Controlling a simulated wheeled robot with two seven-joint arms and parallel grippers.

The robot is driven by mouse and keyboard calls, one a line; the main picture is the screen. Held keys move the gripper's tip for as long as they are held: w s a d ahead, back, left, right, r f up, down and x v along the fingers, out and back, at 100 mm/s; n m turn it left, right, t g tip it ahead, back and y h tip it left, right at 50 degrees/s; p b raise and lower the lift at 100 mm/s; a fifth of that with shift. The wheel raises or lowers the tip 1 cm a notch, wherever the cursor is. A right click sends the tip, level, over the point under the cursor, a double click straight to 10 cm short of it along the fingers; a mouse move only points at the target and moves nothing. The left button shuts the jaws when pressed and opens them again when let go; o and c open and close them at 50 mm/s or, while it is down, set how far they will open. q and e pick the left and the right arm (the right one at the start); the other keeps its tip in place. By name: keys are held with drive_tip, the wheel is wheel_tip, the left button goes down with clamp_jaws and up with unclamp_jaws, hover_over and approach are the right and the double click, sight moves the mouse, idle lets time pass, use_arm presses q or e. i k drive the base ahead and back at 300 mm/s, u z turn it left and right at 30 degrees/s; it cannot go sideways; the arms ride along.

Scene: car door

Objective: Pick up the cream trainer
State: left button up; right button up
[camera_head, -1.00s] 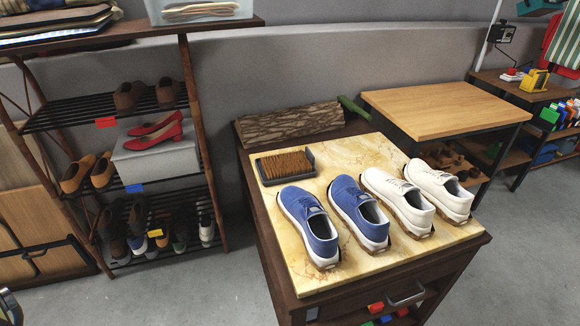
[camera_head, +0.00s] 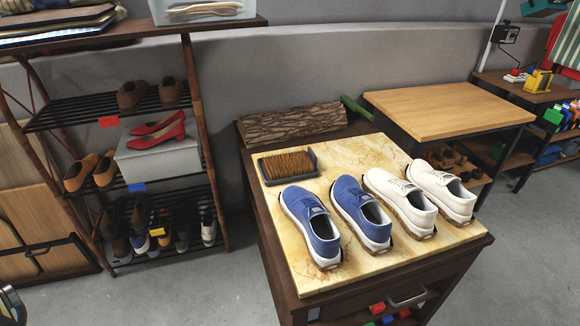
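Two cream trainers stand side by side at the right of the marble-topped cabinet (camera_head: 300,275). One cream trainer (camera_head: 400,200) is next to the blue shoes, and the other cream trainer (camera_head: 440,190) is nearer the right edge. Two blue trainers, one blue trainer (camera_head: 310,225) and another blue trainer (camera_head: 362,212), stand to their left. All toes point away from me. A small dark piece of my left arm or gripper shows at the lower left edge, too little to tell its state. My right gripper is not in view.
A brush in a dark tray (camera_head: 287,165) lies behind the blue trainers. A bark-covered log (camera_head: 293,122) lies at the cabinet's back edge. A wooden table (camera_head: 450,108) stands at right. A shoe rack (camera_head: 105,110) stands at left, with grey floor between.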

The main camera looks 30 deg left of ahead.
sight(454, 203)
drive_tip(key=z, duration=1.85)
drive_tip(key=i, duration=1.4)
drive_tip(key=u, duration=3.15)
drive_tip(key=i, duration=0.5)
drive_tip(key=u, duration=0.05)
